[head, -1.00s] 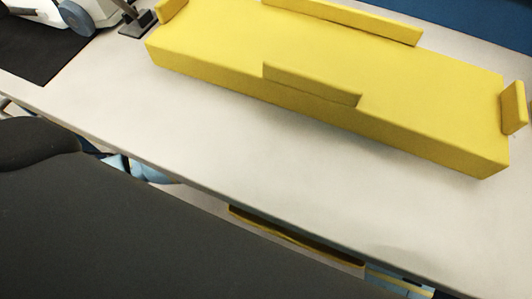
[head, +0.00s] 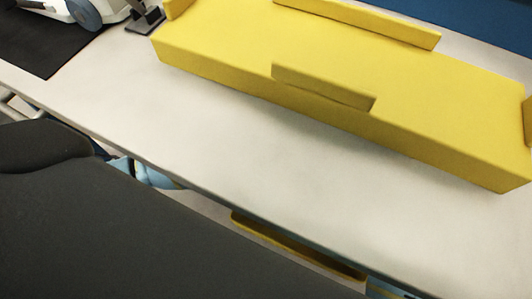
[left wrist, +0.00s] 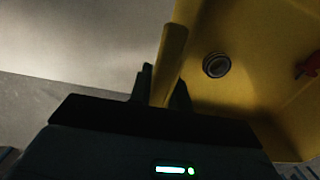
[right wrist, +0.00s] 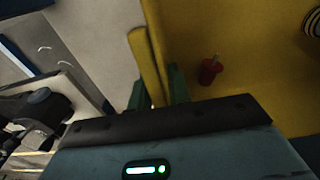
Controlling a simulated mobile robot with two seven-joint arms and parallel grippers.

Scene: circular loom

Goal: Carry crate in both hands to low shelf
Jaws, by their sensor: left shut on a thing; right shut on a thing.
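The yellow crate shows in the head view only as a strip of rim (head: 290,245) below the table's near edge; a dark body part of mine hides the rest. In the left wrist view my left gripper (left wrist: 162,82) is shut on an upright yellow edge of the crate (left wrist: 222,95). A dark ringed round thing (left wrist: 216,65) and a red piece (left wrist: 309,66) lie inside. In the right wrist view my right gripper (right wrist: 157,88) is shut on another yellow edge of the crate (right wrist: 245,70). A red piece with a pin (right wrist: 210,70) and a striped round thing (right wrist: 312,22) show inside. I cannot identify the low shelf.
A long yellow block-like body (head: 340,85) with raised edge pieces stands on the pale table (head: 220,140). A dark mat (head: 45,45) and a white device with blue-grey wheels (head: 80,10) are at the back left. The table's front strip is clear.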

